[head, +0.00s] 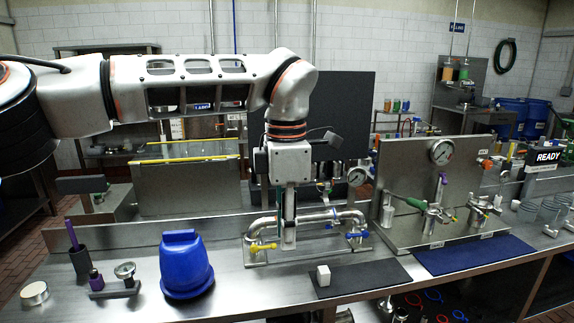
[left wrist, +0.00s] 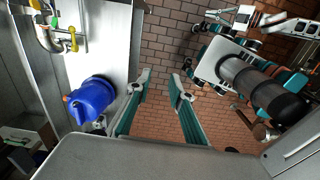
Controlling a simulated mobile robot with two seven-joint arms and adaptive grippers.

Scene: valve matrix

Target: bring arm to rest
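My left arm reaches in from the left in the head view, and its gripper (head: 289,242) points down in front of the pipe assembly (head: 262,228) on the steel bench. In the left wrist view, the two teal-padded fingers of this gripper (left wrist: 160,80) stand apart with nothing between them. The brick floor shows beyond the gap. In the left wrist view, parts that look like my right arm show at the top right.
A blue container (head: 186,265) stands on the steel bench (head: 240,300) left of the gripper. A valve panel with a pressure gauge (head: 441,152) stands right, behind a blue mat (head: 470,255).

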